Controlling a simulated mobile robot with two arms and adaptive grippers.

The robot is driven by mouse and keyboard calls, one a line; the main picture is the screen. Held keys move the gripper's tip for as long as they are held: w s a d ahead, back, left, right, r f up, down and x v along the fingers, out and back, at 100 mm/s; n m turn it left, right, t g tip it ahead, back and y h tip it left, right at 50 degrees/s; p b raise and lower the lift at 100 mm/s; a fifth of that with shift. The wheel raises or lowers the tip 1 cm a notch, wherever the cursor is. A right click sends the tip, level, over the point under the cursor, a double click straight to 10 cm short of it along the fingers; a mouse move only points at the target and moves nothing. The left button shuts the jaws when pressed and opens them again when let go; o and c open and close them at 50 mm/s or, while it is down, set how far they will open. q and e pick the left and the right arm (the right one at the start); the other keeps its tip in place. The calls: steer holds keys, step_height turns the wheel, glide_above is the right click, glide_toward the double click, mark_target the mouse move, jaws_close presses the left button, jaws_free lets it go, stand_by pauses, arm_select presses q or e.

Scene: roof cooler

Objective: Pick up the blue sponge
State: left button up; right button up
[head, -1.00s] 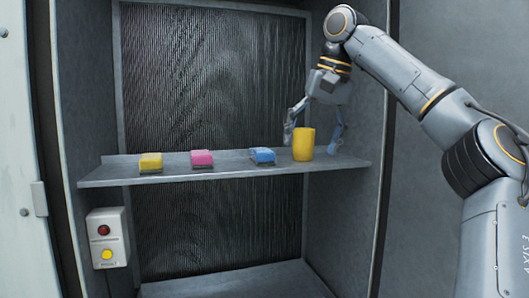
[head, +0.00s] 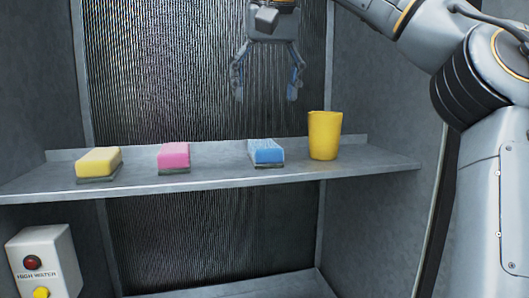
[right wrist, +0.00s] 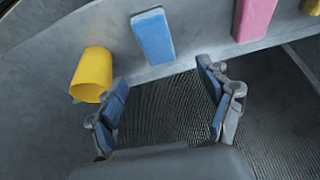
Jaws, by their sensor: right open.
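The blue sponge (head: 266,151) lies on the metal shelf (head: 215,181), between the pink sponge and the yellow cup, with a dark layer at its bottom. It also shows in the right wrist view (right wrist: 153,37), beyond the fingertips. My right gripper (head: 266,98) is open and empty. In the head view it hangs above the blue sponge, fingers pointing down, clearly apart from it. The fingers also show in the right wrist view (right wrist: 163,80). My left gripper is not in view.
A yellow cup (head: 324,136) stands just right of the blue sponge. A pink sponge (head: 174,156) and a yellow sponge (head: 98,162) lie to the left. A ribbed panel (head: 190,70) backs the shelf. A box with red and yellow buttons (head: 45,262) is below left.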

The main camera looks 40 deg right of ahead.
mark_target(264, 143)
steer(key=b+x, duration=0.1)
steer(key=x, duration=0.3)
steer(key=shift+d+f, duration=0.15)
steer(key=shift+d, duration=0.1)
steer(key=x, duration=0.3)
steer(key=shift+w+d, duration=0.15)
steer(key=shift+d, duration=0.1)
steer(key=shift+f+p, duration=0.25)
steer(key=shift+p, duration=0.1)
steer(key=p+x, duration=0.1)
steer(key=x, duration=0.2)
steer(key=shift+f, duration=0.2)
steer(key=shift+w+d+f, duration=0.2)
steer(key=shift+d+f, duration=0.05)
steer(key=shift+f, duration=0.1)
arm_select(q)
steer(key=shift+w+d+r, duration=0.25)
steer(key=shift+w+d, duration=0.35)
arm_select(e)
steer(key=shift+a, duration=0.1)
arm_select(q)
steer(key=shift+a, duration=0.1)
arm_select(e)
steer(key=shift+s+a, duration=0.1)
steer(key=shift+f, duration=0.25)
